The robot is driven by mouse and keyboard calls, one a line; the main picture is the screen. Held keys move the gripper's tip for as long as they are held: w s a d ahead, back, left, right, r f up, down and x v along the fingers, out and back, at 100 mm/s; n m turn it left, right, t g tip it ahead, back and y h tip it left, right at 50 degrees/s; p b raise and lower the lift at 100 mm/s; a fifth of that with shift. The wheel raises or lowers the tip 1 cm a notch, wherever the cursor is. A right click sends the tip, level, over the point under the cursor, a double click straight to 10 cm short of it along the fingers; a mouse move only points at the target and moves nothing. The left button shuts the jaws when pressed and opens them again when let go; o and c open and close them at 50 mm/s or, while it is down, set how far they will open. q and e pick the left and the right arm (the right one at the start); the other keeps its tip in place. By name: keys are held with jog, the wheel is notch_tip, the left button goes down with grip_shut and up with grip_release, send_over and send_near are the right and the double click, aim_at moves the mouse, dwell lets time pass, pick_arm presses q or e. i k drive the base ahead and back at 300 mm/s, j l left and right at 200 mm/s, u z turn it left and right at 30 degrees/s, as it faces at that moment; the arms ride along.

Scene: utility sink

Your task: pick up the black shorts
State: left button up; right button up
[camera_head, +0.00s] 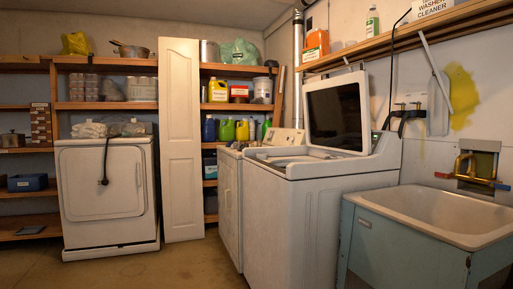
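I see no black shorts in the head view. The inside of the top-load washer (308,165), whose lid (338,112) stands open, is hidden by its front and rim. The bottom of the utility sink (435,212) is also largely hidden from this angle. Neither of my grippers shows in the picture.
A white dryer (102,190) stands at the left, with a white door panel (181,140) leaning beside it. Shelves with bottles and boxes line the back wall. A wooden shelf (395,40) runs above the washer. The floor (150,270) at the front left is clear.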

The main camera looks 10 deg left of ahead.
aim_at(244, 146)
jog(key=i+j+u, duration=0.2)
jog(key=i, duration=0.15)
jog(key=i+j+u, duration=0.15)
jog(key=i, duration=0.2)
jog(key=i+j+u, duration=0.3)
jog(key=i, duration=0.75)
jog(key=i+u, duration=0.3)
jog(key=i, duration=0.8)
